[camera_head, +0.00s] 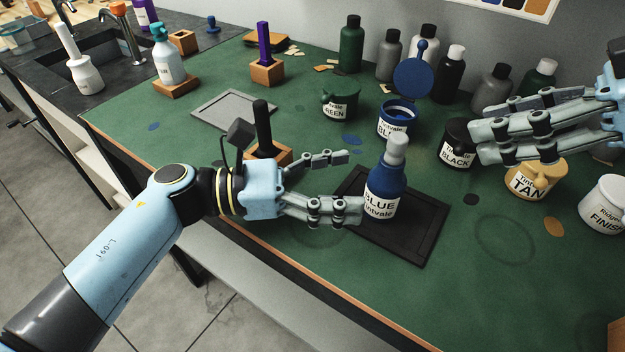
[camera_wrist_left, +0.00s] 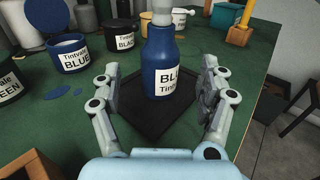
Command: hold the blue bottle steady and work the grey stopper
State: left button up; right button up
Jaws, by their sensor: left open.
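The blue bottle (camera_head: 384,186) stands upright on a black tray (camera_head: 418,243), with a white label reading BLUE. The grey stopper (camera_head: 397,147) sits on its top. In the left wrist view the bottle (camera_wrist_left: 158,62) stands between the fingers of my left gripper (camera_wrist_left: 158,105), with a gap on each side. In the head view my left gripper (camera_head: 355,182) is open at the bottle's left side. My right gripper (camera_head: 475,128) is at the upper right, its fingers spread, above the black and tan pots and away from the bottle.
Pots labelled black (camera_head: 457,150), tan (camera_head: 538,176) and green (camera_head: 341,104) stand on the green mat around the tray. An open blue pot (camera_head: 396,120) is behind the bottle. Several capped bottles line the wall. The front right of the mat is mostly clear.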

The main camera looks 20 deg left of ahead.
aim_at(387, 179)
pick_arm(q)
jog(key=x, duration=0.6)
jog(key=shift+w+d, duration=0.1)
jog(key=shift+d, duration=0.15)
grip_shut()
dwell(0.5)
dwell(0.4)
jog(key=c, duration=0.9)
grip_release()
grip_shut()
